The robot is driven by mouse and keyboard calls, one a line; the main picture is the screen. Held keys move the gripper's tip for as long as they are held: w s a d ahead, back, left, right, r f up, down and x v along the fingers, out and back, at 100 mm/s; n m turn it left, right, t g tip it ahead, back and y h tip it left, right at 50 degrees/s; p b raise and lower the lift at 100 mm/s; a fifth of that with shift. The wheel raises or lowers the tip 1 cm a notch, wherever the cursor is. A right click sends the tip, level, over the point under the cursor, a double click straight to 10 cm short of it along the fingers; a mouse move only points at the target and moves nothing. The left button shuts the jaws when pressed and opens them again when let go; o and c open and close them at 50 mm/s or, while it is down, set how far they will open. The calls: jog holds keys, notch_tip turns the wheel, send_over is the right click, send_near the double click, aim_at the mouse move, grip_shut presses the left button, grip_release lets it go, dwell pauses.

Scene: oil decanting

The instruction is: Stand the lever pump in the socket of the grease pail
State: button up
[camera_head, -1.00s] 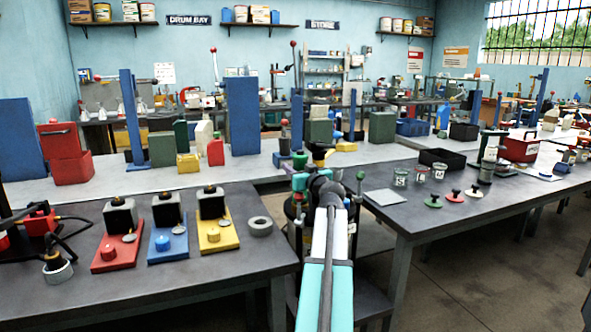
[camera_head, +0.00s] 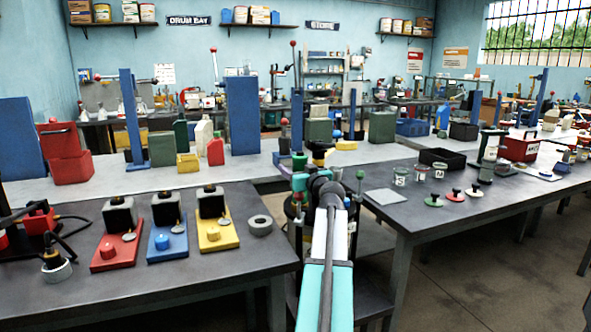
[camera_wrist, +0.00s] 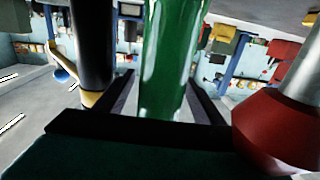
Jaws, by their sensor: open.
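My gripper (camera_wrist: 162,90) is open in the wrist view, its two dark fingers on either side of a glossy green cylinder (camera_wrist: 168,50). I cannot tell whether they touch it, or whether it is part of the lever pump. A black cylinder (camera_wrist: 92,45) stands to its left and a red cone (camera_wrist: 278,128) with a grey rod to its right, both close to the camera. In the head view my gripper is mostly hidden behind my wrist, among dark posts, a red knob (camera_head: 284,122) and a green knob (camera_head: 360,174). I cannot make out the grease pail or its socket.
The left bench holds red (camera_head: 117,250), blue (camera_head: 167,244) and yellow (camera_head: 218,236) bases with dark blocks, and a grey ring (camera_head: 260,225). Floor shows right of my arm.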

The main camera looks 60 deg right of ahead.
jog(key=shift+s, duration=0.1)
jog(key=v, duration=1.3)
jog(key=shift+s+a, duration=0.2)
dwell(0.6)
